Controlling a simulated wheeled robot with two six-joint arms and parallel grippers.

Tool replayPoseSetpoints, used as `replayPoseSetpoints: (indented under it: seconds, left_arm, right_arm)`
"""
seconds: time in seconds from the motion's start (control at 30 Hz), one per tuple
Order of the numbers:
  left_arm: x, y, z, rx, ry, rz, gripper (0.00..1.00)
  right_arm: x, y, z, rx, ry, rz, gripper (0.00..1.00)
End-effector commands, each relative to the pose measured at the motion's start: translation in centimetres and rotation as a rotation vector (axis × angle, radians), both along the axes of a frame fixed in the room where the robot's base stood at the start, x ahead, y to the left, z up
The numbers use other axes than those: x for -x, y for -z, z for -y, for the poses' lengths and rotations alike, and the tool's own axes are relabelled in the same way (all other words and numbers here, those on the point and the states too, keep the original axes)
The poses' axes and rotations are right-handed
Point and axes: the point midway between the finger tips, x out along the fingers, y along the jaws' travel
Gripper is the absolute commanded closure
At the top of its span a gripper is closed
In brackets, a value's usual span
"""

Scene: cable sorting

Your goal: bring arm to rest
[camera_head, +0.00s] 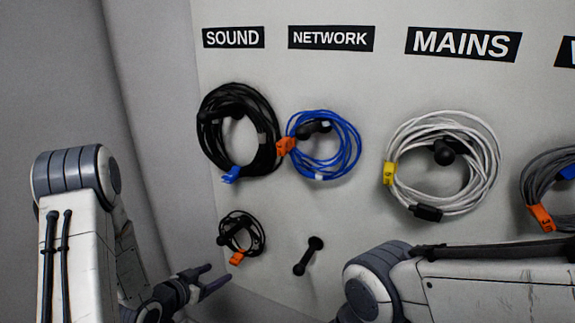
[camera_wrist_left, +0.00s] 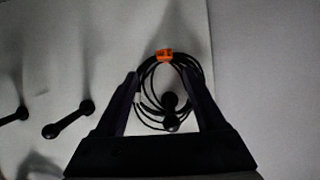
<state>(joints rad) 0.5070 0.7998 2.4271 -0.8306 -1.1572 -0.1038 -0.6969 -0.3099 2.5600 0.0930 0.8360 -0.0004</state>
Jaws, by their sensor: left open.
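My left gripper (camera_head: 205,279) is open and empty at the lower left in the head view, below the small black cable coil. In the left wrist view its two fingers (camera_wrist_left: 165,105) stand apart, with the small black coil (camera_wrist_left: 150,88) seen beyond them. That coil (camera_head: 226,238) has an orange tag and hangs on a black peg under the large black coil. The gripper appears apart from it. My right arm comes in from the right; its gripper is out of view.
A large black coil (camera_head: 275,148) with a blue tag, a blue coil (camera_head: 352,170), a white coil (camera_head: 482,190) and a grey coil (camera_head: 533,183) hang on the wall board. SOUND (camera_head: 233,37), NETWORK (camera_head: 331,38) and MAINS (camera_head: 463,44) labels sit above. A bare peg (camera_head: 306,258) juts out.

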Motion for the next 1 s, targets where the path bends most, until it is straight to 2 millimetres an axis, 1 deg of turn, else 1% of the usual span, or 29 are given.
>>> replayPoseSetpoints:
  seconds: [0.03,0.07,0.17,0.27,0.37,0.4,0.47,0.5,0.57,0.6,0.67,0.7,0.8,0.9,1.0]
  left_arm:
    - [-0.5,-0.6,1.3,-0.046,0.025,-0.031,0.28]
    - [-0.6,-0.8,2.0,-0.076,0.034,-0.059,0.28]
    - [-0.6,-1.9,4.7,-0.185,0.058,-0.168,0.28]
    - [0.7,-3.5,7.6,-0.277,0.065,-0.281,0.28]
    - [3.2,-5.5,10.5,-0.338,0.066,-0.389,0.28]
    - [4.6,-6.3,11.7,-0.354,0.068,-0.434,0.28]
    - [7.1,-7.5,13.5,-0.375,0.075,-0.502,0.28]
    - [9.1,-8.2,14.7,-0.384,0.084,-0.549,0.28]
    - [12.3,-9.4,16.3,-0.392,0.103,-0.621,0.28]
    - [14.5,-10.1,17.3,-0.396,0.119,-0.669,0.28]
    - [17.9,-11.0,18.4,-0.401,0.149,-0.741,0.28]
    - [20.1,-11.6,18.9,-0.405,0.17,-0.784,0.28]
    - [24.5,-12.7,19.8,-0.413,0.22,-0.876,0.28]
    - [27.3,-13.4,20.0,-0.421,0.255,-0.934,0.28]
    - [28.5,-13.6,20.0,-0.425,0.269,-0.962,0.28]
  right_arm:
    - [0.0,0.0,0.0,0.0,0.0,0.0,0.28]
    - [0.0,0.0,0.0,0.0,0.0,0.0,0.28]
    - [0.0,0.0,0.0,0.0,0.0,0.0,0.28]
    - [0.0,0.0,0.0,0.0,0.0,0.0,0.28]
    - [0.0,0.0,0.0,0.0,0.0,0.0,0.28]
    - [0.0,0.0,0.0,0.0,0.0,0.0,0.28]
    - [0.0,0.0,0.0,0.0,0.0,0.0,0.28]
    - [0.0,0.0,0.0,0.0,0.0,0.0,0.28]
    - [0.0,0.0,0.0,0.0,0.0,0.0,0.28]
    - [0.0,0.0,0.0,0.0,0.0,0.0,0.28]
    - [0.0,0.0,0.0,0.0,0.0,0.0,0.28]
    - [0.0,0.0,0.0,0.0,0.0,0.0,0.28]
    - [0.0,0.0,0.0,0.0,0.0,0.0,0.28]
    - [0.0,0.0,0.0,0.0,0.0,0.0,0.28]
    - [0.0,0.0,0.0,0.0,0.0,0.0,0.28]
